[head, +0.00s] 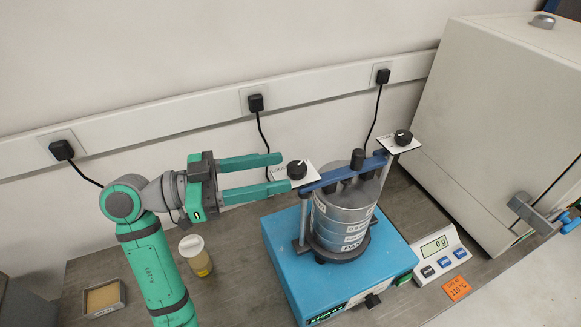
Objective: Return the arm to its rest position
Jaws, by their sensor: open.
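My gripper (272,174) is open, with two green fingers pointing right. Nothing is between the fingers. The lower fingertip appears close to the left black knob (297,170) of the sieve shaker's clamp bar; I cannot tell whether they touch. My green arm (157,265) rises from the bottom left and bends at a grey wrist joint.
A blue sieve shaker (290,262) holds a metal sieve stack (340,232) under a blue clamp bar (335,176). A scale (440,256) and large oven (500,110) stand right. A lidded jar (196,262) and small tray (122,301) stand near my arm.

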